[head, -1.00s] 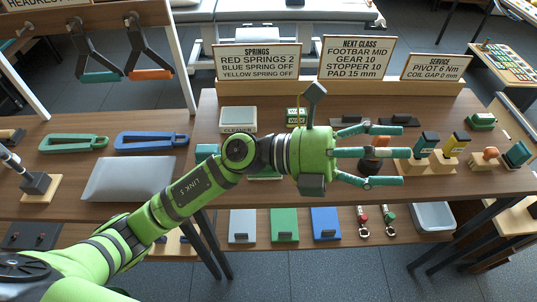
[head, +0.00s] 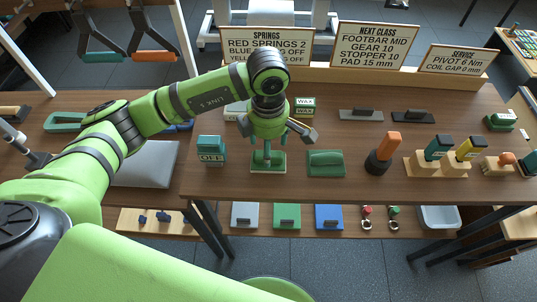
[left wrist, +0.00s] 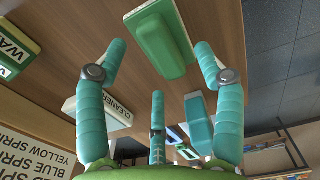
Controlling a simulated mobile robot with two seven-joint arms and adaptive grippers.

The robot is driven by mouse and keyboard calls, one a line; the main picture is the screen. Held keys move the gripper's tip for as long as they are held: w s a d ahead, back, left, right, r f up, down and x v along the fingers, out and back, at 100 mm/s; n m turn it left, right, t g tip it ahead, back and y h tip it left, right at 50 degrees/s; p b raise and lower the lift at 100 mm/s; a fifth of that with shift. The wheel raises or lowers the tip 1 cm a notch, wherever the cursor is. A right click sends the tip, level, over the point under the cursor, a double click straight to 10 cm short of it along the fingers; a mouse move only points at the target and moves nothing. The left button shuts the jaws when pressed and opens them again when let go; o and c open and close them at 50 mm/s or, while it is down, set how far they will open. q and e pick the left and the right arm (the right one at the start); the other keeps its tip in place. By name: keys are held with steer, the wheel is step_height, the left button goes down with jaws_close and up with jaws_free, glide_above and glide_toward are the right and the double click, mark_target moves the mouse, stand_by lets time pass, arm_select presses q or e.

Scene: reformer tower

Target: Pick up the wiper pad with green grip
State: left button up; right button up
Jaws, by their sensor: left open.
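A green pad with a raised green grip (head: 268,167) lies on the table, left of centre, and looks like the wiper pad. It also shows in the left wrist view (left wrist: 160,42), beyond the fingertips. My left gripper (head: 270,145) points down over this pad, with its fingers spread and nothing between them. In the left wrist view the open fingers (left wrist: 160,75) stand apart around empty space. In the head view a finger hides part of the pad. My right gripper is in neither view.
A teal OFF block (head: 211,149) stands left of the pad and a dark green block (head: 325,163) right of it. A cleaner box (left wrist: 108,112) and a wax box (head: 304,106) stand behind. An orange-topped tool (head: 383,155) stands further right.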

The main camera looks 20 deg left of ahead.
arm_select(q)
steer(key=shift+w+f+p, duration=0.1)
steer(key=shift+f+p, duration=0.25)
steer(key=shift+f, duration=1.3)
steer(key=shift+c, duration=0.4)
steer(key=c, duration=1.2)
steer(key=shift+r, duration=0.15)
steer(key=shift+w+r, duration=0.1)
steer(key=shift+r, duration=0.15)
steer(key=r+b, duration=0.1)
steer(key=d+r+b, duration=0.1)
steer(key=r, duration=0.1)
steer(key=shift+w+r, duration=0.1)
steer(key=shift+r, duration=0.15)
steer(key=w+d+r+b, duration=0.1)
steer(key=d+r, duration=0.1)
steer(key=d, duration=0.1)
steer(key=w+d+r+b, duration=0.1)
steer(key=d+r, duration=0.1)
steer(key=d, duration=0.2)
steer(key=w+d+r+b, duration=0.1)
steer(key=d+r, duration=0.1)
steer(key=d, duration=0.1)
steer(key=shift+d+r+b, duration=0.15)
steer(key=shift+r+b, duration=0.25)
